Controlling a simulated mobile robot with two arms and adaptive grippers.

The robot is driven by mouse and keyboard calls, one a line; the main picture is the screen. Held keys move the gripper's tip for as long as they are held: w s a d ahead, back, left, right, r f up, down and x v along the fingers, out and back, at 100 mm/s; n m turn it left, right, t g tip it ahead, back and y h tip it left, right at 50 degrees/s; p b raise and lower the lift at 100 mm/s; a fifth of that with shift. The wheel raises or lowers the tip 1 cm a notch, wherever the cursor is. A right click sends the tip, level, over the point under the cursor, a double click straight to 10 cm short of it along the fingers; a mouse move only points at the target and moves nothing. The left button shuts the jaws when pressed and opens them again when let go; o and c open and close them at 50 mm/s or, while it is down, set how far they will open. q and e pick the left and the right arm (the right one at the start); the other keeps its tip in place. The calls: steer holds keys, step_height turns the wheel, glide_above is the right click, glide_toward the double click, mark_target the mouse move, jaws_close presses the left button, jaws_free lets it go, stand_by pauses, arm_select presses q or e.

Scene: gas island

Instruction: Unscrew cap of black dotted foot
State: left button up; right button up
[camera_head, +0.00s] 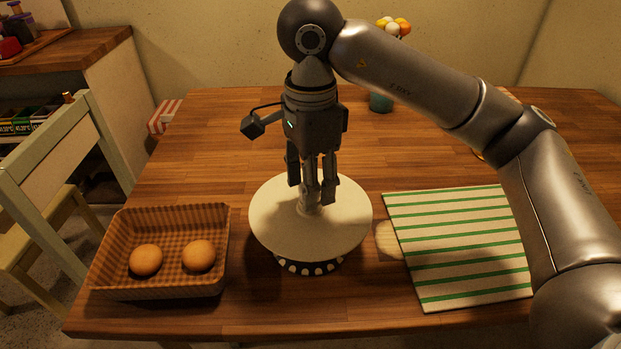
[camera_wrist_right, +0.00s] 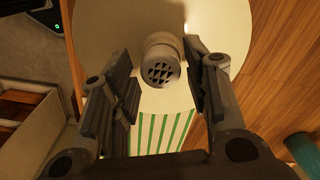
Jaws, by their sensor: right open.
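The black dotted foot (camera_head: 310,266) stands on the wooden table under a wide, round cream plate (camera_head: 275,225). A small grey cap (camera_head: 311,205) rises from the middle of the plate. In the right wrist view the cap (camera_wrist_right: 161,62) shows a round dark patterned face. My right gripper (camera_head: 317,192) points down over the plate with its fingers around the cap. In the wrist view the open fingers (camera_wrist_right: 163,88) stand on either side of the cap with gaps, not touching it. The fingers partly hide the cap in the head view. My left gripper is not in view.
A brown woven basket (camera_head: 161,219) with two round buns stands left of the plate. A green-striped cloth (camera_head: 460,250) lies to the right, with a small wooden piece (camera_head: 388,240) at its edge. A flower vase (camera_head: 381,102) stands behind. A chair (camera_head: 60,170) is at the left.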

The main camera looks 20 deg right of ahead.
steer(key=m, duration=0.7)
steer(key=shift+a, duration=0.1)
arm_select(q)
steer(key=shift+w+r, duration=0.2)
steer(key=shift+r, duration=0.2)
arm_select(e)
steer(key=shift+c, duration=0.2)
steer(key=c, duration=0.9)
steer(key=shift+o, duration=0.2)
steer(key=shift+f+n+b, duration=0.1)
steer(key=shift+n+b, duration=0.2)
steer(key=shift+n, duration=1.3)
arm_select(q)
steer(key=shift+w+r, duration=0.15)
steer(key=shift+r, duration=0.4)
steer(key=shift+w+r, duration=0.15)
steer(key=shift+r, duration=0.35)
arm_select(e)
steer(key=shift+s+n, duration=0.1)
steer(key=shift+n, duration=0.5)
